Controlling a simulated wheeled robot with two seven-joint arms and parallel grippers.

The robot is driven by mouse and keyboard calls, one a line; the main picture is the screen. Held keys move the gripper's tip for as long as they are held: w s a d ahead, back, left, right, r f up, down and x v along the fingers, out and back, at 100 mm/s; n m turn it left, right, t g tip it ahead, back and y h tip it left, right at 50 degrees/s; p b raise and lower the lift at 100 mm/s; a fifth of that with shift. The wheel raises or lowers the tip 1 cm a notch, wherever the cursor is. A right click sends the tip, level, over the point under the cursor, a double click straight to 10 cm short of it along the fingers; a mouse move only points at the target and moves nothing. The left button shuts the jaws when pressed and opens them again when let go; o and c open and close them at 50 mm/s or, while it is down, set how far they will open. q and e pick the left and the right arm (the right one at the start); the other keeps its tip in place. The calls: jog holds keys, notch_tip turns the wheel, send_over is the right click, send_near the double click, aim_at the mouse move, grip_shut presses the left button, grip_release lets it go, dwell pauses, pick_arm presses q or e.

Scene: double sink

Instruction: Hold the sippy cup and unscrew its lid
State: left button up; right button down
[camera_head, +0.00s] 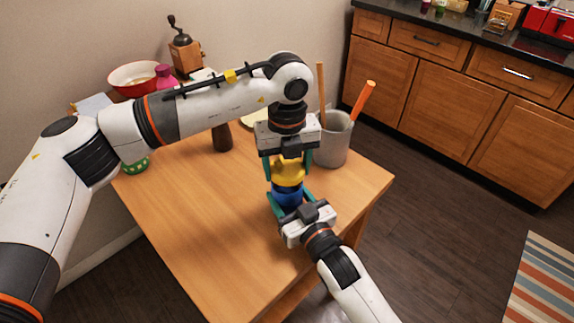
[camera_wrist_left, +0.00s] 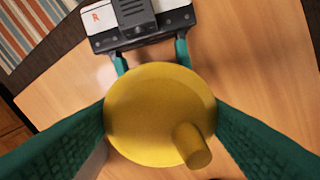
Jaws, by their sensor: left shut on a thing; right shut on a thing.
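The sippy cup (camera_head: 287,195) stands upright on the wooden table, with a blue body and a yellow lid (camera_head: 288,172). My left gripper (camera_head: 287,170) comes down from above and is shut on the yellow lid, one finger on each side. In the left wrist view the lid (camera_wrist_left: 158,115) shows from above, its spout pointing to the lower right, between the green fingers. My right gripper (camera_head: 288,205) reaches in from the front, low, and is shut on the blue body. In the left wrist view its fingers (camera_wrist_left: 150,62) pass partly under the lid. The body is hidden there.
A grey utensil crock (camera_head: 333,142) with an orange-handled tool stands just right of my left gripper. A dark bottle (camera_head: 222,137) and a green cup (camera_head: 135,164) stand to the left. A red bowl (camera_head: 133,78) and a grinder (camera_head: 185,52) are behind. The table's front left is clear.

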aim_at(287, 166)
pick_arm(q)
jog(key=shift+r, duration=1.9)
pick_arm(e)
jog(key=shift+c, duration=1.9)
grip_release()
